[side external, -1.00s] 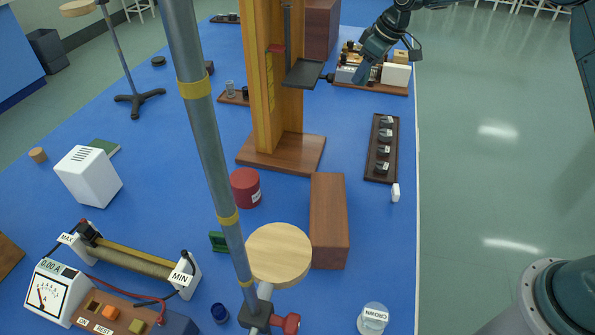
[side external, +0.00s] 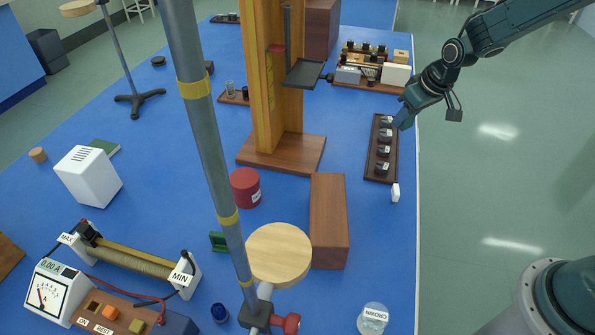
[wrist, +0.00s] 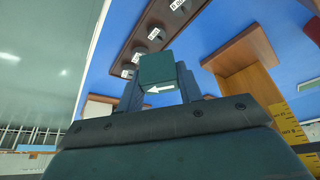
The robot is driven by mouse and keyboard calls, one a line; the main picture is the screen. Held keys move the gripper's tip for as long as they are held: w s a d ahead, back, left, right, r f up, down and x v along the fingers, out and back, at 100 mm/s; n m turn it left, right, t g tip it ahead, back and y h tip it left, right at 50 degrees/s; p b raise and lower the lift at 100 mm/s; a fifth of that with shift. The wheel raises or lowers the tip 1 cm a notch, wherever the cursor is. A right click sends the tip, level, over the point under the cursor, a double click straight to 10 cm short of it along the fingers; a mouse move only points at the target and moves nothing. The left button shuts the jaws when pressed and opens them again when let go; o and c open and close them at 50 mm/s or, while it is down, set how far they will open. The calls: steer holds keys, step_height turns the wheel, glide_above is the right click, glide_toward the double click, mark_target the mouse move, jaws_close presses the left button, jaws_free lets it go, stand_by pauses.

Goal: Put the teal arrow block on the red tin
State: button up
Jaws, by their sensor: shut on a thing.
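The teal arrow block (wrist: 157,70) is held between the two fingers of my gripper (wrist: 160,85) in the wrist view, its white arrow facing the camera. In the side external view my gripper (side external: 402,122) is above the far end of the dark weight rack near the table's right edge; the block is too small to make out there. The red tin (side external: 245,188) stands upright on the blue table, left of the brown wooden box, with a white label on its side. My gripper is well to the right of and beyond the tin.
A tall wooden stand (side external: 278,152) rises behind the tin. A brown box (side external: 329,222), a round wooden disc (side external: 278,254) and a slanting grey pole (side external: 208,150) stand near it. The dark rack (side external: 381,150) holds several labelled pieces. A clear jar (side external: 373,318) stands at the front.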

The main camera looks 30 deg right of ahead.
steer(key=w+a+r+n+g+y, duration=0.1)
steer(key=a+r+n, duration=0.3)
steer(key=a, duration=0.9)
steer(key=w+a+r+n+y, duration=0.1)
steer(key=w+a+r+n, duration=0.3)
steer(key=a, duration=0.9)
steer(key=w+a+r+n+g+y, duration=0.1)
steer(key=w+a+r+n, duration=0.2)
steer(key=a+r, duration=0.4)
steer(key=shift+w+a+r+n+g+y, duration=0.25)
steer(key=shift+a+n, duration=0.55)
steer(key=shift+a, duration=2.25)
steer(key=shift+s+f, duration=0.1)
steer(key=shift+f, duration=0.15)
glide_above(237, 178)
steer(key=d, duration=0.2)
steer(key=f, duration=1.5)
steer(key=shift+s+a+f, duration=0.25)
steer(key=shift+s, duration=0.05)
steer(key=shift+f, duration=2.1)
